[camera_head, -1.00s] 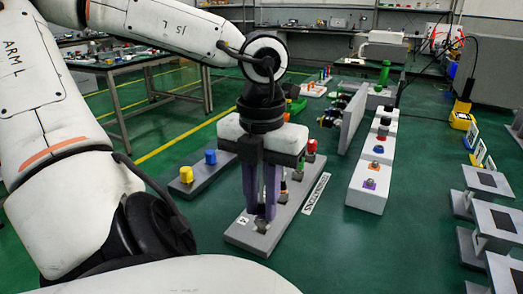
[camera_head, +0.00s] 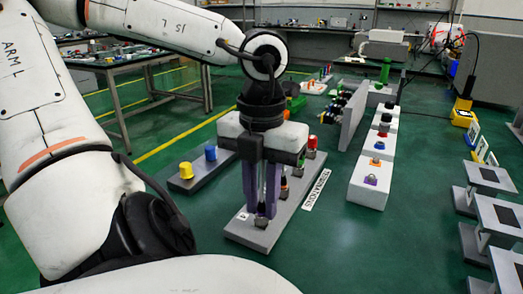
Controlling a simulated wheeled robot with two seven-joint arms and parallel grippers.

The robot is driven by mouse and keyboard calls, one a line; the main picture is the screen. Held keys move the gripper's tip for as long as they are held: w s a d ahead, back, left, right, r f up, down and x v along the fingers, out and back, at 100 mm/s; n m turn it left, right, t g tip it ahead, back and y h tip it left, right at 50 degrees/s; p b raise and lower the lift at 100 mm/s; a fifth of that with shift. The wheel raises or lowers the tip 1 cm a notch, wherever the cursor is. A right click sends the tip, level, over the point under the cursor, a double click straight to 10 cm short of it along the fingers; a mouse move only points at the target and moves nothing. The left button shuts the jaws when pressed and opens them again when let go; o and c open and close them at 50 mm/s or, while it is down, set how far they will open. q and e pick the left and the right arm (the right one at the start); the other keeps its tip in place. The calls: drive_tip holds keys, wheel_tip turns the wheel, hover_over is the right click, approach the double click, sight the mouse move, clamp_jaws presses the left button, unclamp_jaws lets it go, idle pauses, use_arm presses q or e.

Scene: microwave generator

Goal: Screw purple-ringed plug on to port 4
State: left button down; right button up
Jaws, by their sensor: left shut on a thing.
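My left gripper (camera_head: 262,205) points straight down over the near end of a grey port board (camera_head: 250,236). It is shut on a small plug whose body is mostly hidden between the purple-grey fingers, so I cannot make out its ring. A metallic port (camera_head: 261,222) is right below the fingertips, beside a white label marked 4 (camera_head: 243,216). The plug seems to be in line with this port, but I cannot tell how far it is seated. More ports and coloured plugs run along the board behind the gripper, including a red-topped one (camera_head: 312,142). My right gripper is not in view.
A grey board with a yellow plug (camera_head: 186,170) and a blue plug (camera_head: 210,153) lies to the left. Green floor lies between.

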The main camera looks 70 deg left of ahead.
use_arm(q)
drive_tip(key=shift+f, duration=0.2)
use_arm(e)
drive_tip(key=shift+f, duration=0.15)
use_arm(q)
drive_tip(key=c, duration=1.5)
unclamp_jaws()
drive_tip(key=shift+r, duration=0.8)
wheel_tip(320, 180, up, 8)
drive_tip(key=p, duration=0.2)
drive_tip(key=shift+f+p, duration=0.15)
drive_tip(key=shift+p, duration=0.2)
drive_tip(key=shift+r, duration=0.6)
use_arm(e)
drive_tip(key=shift+s+r, duration=0.1)
drive_tip(key=shift+r, duration=0.85)
drive_tip(key=shift+r, duration=0.2)
